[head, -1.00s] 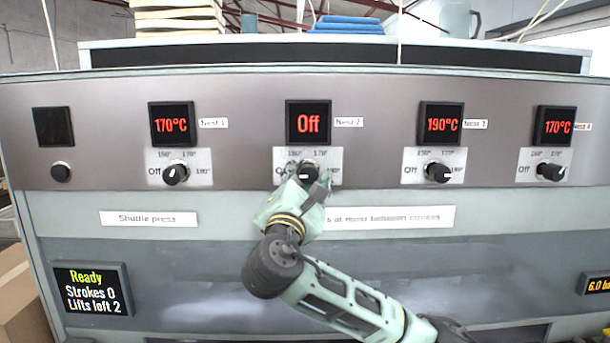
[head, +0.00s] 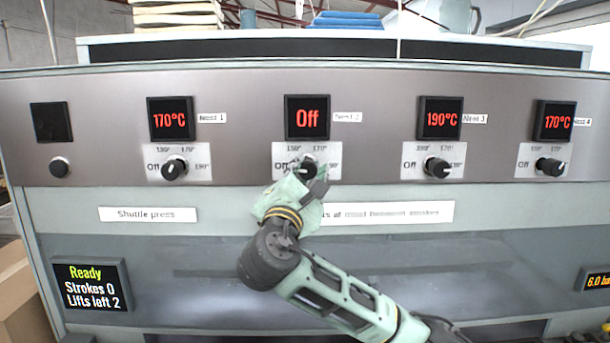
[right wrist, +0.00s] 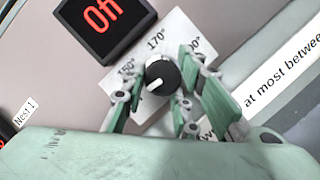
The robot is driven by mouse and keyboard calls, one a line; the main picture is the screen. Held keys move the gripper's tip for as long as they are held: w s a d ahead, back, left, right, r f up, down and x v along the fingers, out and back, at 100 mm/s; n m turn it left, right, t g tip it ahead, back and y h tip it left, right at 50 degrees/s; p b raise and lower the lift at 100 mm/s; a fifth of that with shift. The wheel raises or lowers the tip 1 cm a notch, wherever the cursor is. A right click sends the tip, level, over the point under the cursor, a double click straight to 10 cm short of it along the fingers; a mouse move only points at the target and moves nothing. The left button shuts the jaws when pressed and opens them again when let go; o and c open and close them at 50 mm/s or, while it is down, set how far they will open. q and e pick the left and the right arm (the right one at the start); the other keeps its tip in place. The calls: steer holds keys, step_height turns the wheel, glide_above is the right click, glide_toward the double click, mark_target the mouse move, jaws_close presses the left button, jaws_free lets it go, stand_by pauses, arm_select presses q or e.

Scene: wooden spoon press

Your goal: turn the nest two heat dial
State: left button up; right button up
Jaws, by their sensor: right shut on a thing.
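The nest two heat dial (head: 309,163) is a round black knob on a white scale plate under a display (head: 307,118) that reads "Off" in red. In the right wrist view the dial (right wrist: 164,74) shows a white pointer turned to the lower left, away from the 150°, 170° and 190° marks. My right gripper (head: 312,176) is at the dial from below and hides part of it and its plate. In the right wrist view its green fingers (right wrist: 160,92) stand on either side of the dial, shut on it. My left gripper is not in view.
The nest 1 dial (head: 174,168) reads 170°C, the nest 3 dial (head: 437,167) 190°C and the nest 4 dial (head: 550,166) 170°C. A status screen (head: 92,286) says Ready. Label strips (head: 147,214) lie below the dials. Panel space between the dials is clear.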

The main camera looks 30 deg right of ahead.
steer(key=m+g, duration=0.1)
steer(key=m, duration=0.1)
steer(key=shift+r+m+b, duration=0.2)
steer(key=shift+m+b, duration=0.2)
steer(key=m+g, duration=0.1)
steer(key=m, duration=0.2)
steer(key=shift+r, duration=0.15)
steer(key=m, duration=0.2)
steer(key=m+g, duration=0.1)
steer(key=m+y, duration=0.1)
steer(key=m, duration=0.1)
steer(key=shift+r+m+g, duration=0.25)
steer(key=shift+m+g, duration=0.05)
steer(key=m+y, duration=0.1)
steer(key=m, duration=0.1)
steer(key=m+y, duration=0.1)
steer(key=m, duration=0.2)
steer(key=shift+s+d+r+g+y, duration=0.1)
steer(key=shift+d+r+g+y, duration=0.05)
steer(key=shift+g+y, duration=0.15)
steer(key=m+y+p, duration=0.1)
steer(key=m, duration=0.2)
steer(key=shift+s+d+y, duration=0.1)
steer(key=shift+d+y, duration=0.05)
steer(key=shift+y, duration=0.15)
steer(key=shift+m+y+p, duration=0.3)
steer(key=shift+m+y, duration=0.1)
steer(key=shift+m, duration=0.5)
steer(key=shift+f, duration=0.25)
